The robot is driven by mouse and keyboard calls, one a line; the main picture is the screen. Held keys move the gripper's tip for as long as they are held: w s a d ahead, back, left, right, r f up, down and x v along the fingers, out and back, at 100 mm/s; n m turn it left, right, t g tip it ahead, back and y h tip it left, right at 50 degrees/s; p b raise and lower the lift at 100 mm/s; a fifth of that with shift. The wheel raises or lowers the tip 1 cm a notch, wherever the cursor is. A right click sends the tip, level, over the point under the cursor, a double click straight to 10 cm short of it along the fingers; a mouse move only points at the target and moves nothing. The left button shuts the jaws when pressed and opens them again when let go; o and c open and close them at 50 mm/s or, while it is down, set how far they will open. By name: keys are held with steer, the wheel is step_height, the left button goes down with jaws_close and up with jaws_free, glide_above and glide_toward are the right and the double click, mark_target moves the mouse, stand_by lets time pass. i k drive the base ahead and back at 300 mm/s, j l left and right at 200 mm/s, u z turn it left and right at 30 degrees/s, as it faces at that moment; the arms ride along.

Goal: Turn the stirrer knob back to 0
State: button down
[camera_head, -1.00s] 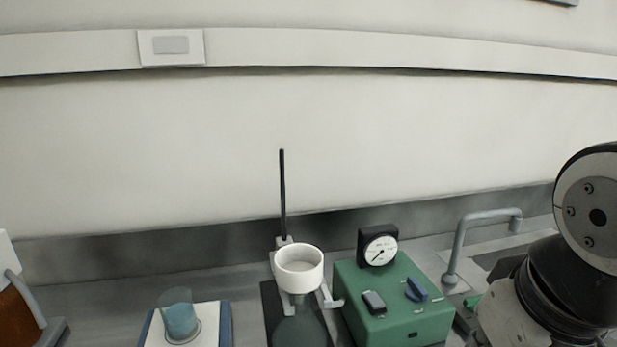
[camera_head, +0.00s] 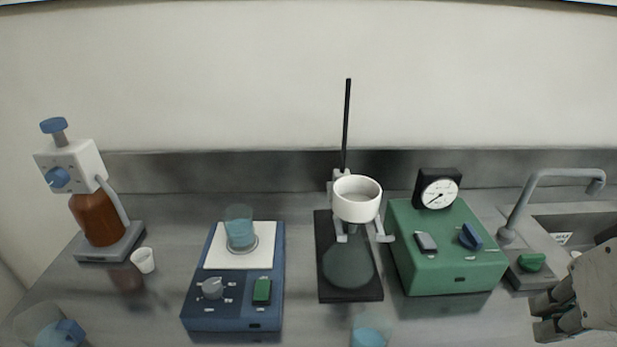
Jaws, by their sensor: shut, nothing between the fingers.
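A blue stirrer (camera_head: 232,317) with a white top plate stands left of centre on the bench. Its grey knob (camera_head: 212,288) is on the sloped front panel at the left, with small marks around it. A green rocker switch (camera_head: 262,291) is to the knob's right. A beaker with blue liquid (camera_head: 240,233) stands on the plate. The knob's exact setting is too small to read. My gripper (camera_head: 546,316) is at the lower right, shut and empty, in front of the sink and far from the stirrer.
A green pump box (camera_head: 430,276) with gauge and blue knob, and a filter stand (camera_head: 333,289), stand between my gripper and the stirrer. A brown dispenser bottle (camera_head: 100,219) and a small white cup (camera_head: 143,260) are at the left. A beaker (camera_head: 370,335) is at the front edge.

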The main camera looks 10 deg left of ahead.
mark_target(212, 288)
steer(key=u, duration=1.3)
